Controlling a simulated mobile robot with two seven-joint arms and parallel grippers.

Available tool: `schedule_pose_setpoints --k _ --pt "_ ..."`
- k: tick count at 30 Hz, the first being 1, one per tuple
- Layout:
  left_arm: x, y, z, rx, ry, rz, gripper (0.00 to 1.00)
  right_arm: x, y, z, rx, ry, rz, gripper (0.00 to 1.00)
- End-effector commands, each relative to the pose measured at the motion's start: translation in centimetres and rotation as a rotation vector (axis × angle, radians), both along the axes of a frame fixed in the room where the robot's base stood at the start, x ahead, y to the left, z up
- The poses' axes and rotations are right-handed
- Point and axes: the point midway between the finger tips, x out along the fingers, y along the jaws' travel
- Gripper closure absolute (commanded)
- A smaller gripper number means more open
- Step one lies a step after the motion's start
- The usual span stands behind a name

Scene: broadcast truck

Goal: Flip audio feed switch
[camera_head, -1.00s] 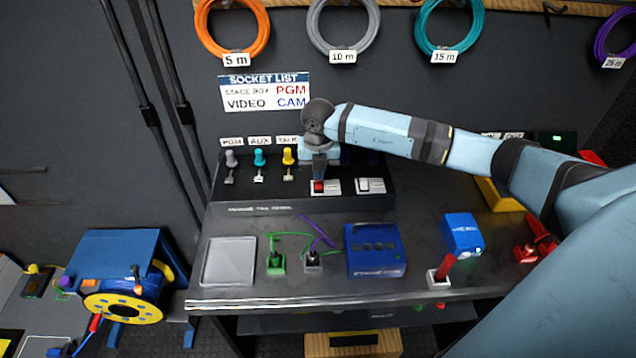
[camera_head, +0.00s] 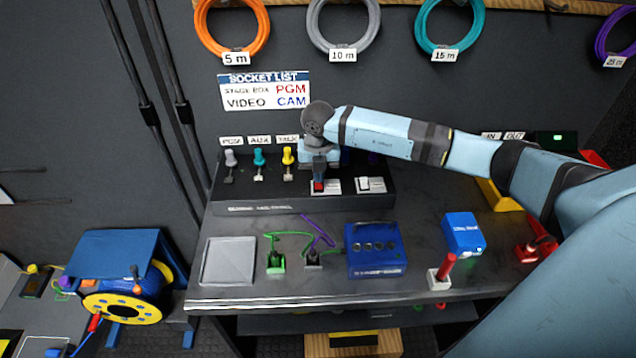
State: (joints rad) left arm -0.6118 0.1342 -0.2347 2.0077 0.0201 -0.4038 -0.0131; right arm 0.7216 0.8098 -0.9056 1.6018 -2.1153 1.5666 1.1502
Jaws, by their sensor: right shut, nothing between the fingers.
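The black audio panel (camera_head: 250,201) stands at the back of the grey bench. It carries a row of grey, teal and yellow plugs under the labels PGM, AUX and TALK. Right of them are two switches on white plates: one with a red rocker (camera_head: 318,187) and one with a pale rocker (camera_head: 370,185). My right gripper (camera_head: 319,178) points down right over the red rocker, shut and empty. Its tips appear to touch or nearly touch the rocker; the gap cannot be told. The gripper partly hides that switch. My left gripper is not in view.
On the bench are a grey tray (camera_head: 229,261), green and dark plugs with cables, a blue box (camera_head: 376,250), a smaller blue box (camera_head: 463,234) and an upright red lever (camera_head: 444,269). A blue cable reel (camera_head: 123,275) stands at the left. Coiled cables hang above.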

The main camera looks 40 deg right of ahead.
Motion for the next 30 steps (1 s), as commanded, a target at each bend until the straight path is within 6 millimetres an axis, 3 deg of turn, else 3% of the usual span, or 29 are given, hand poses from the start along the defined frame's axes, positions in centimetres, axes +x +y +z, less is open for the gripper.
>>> schedule_pose_setpoints --k 30 --pt "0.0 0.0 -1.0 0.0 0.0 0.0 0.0 0.0 0.0 -1.6 -0.001 0.001 0.0 1.0"
